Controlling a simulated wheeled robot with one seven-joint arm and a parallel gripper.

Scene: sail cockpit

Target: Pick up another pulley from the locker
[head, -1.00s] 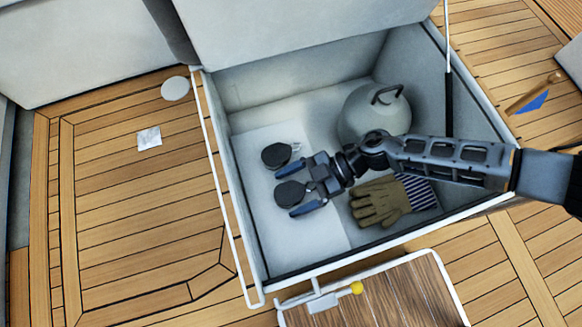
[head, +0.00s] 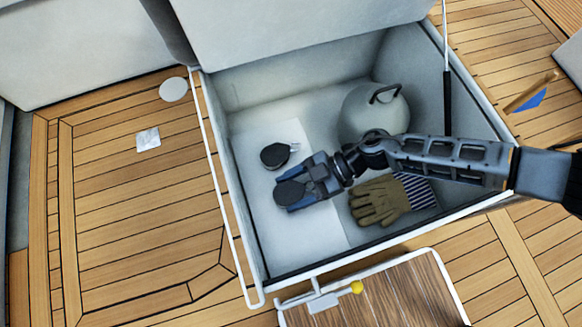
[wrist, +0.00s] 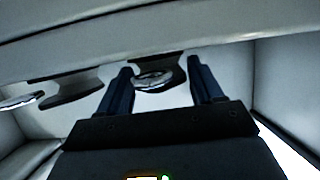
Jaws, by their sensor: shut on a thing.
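Two dark pulleys with metal fittings are in the open locker (head: 240,185). My gripper (head: 292,193) is down in the locker, its blue fingers shut on the nearer pulley (head: 289,192). In the wrist view, this held pulley (wrist: 155,80) shows between the two fingers (wrist: 160,88). The other pulley (head: 274,156) lies on the pale locker floor just behind my gripper, apart from it. It also shows left of the fingers in the wrist view (wrist: 75,86). I cannot tell whether the held pulley still touches the floor.
A grey round fender (head: 365,115) and tan work gloves (head: 378,202) with a striped cuff lie in the locker's right part. The raised lid (head: 300,35) stands behind. A dark strut (head: 448,100) rises at right.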

